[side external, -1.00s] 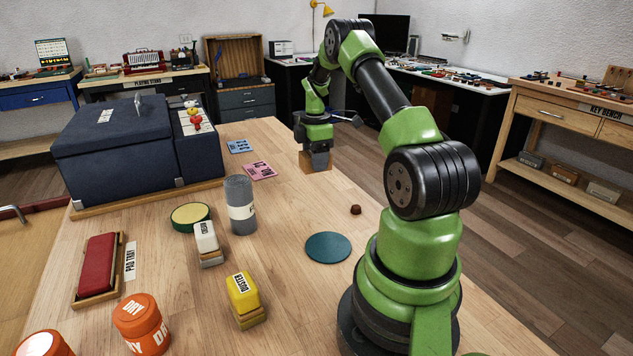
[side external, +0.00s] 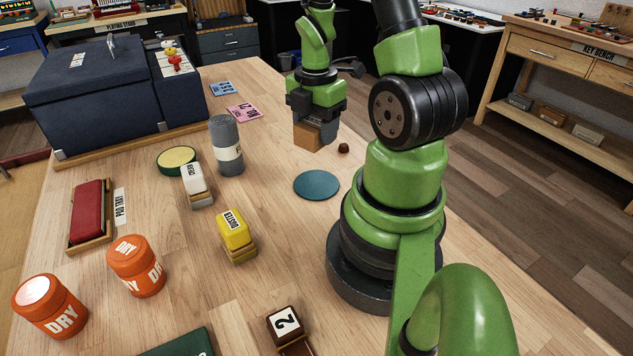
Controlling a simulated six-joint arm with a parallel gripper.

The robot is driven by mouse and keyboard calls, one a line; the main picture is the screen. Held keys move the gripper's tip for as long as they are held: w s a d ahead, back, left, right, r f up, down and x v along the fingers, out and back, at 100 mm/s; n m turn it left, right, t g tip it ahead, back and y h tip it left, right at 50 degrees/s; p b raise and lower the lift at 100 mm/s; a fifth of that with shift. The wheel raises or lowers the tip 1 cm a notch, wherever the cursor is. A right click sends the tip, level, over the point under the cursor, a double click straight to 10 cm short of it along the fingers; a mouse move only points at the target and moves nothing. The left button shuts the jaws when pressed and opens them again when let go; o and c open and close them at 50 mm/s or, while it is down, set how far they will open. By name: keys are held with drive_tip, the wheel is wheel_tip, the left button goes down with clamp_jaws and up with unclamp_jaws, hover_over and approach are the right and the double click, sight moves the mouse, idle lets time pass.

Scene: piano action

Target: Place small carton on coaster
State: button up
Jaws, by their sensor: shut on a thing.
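The small carton (side external: 307,136) is a plain brown box. My gripper (side external: 318,118) is shut on it and holds it up, over the far part of the table. The coaster (side external: 317,185) is a flat teal disc lying on the table, nearer the camera than the carton and close to my arm's base. Nothing rests on the coaster. The gripper's fingers partly cover the carton's right side.
A small brown piece (side external: 343,148) lies beyond the coaster. A grey cylinder (side external: 226,146), a white block (side external: 195,184) and a yellow duster (side external: 236,235) stand to the left. Orange jars (side external: 136,266) are at the front left. The table around the coaster is clear.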

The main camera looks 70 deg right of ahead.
sight(317, 184)
drive_tip(key=shift+s+a+f, duration=0.1)
drive_tip(key=shift+a+f, duration=0.05)
drive_tip(key=shift+f, duration=4.85)
drive_tip(key=shift+f, duration=0.15)
drive_tip(key=o, duration=0.9)
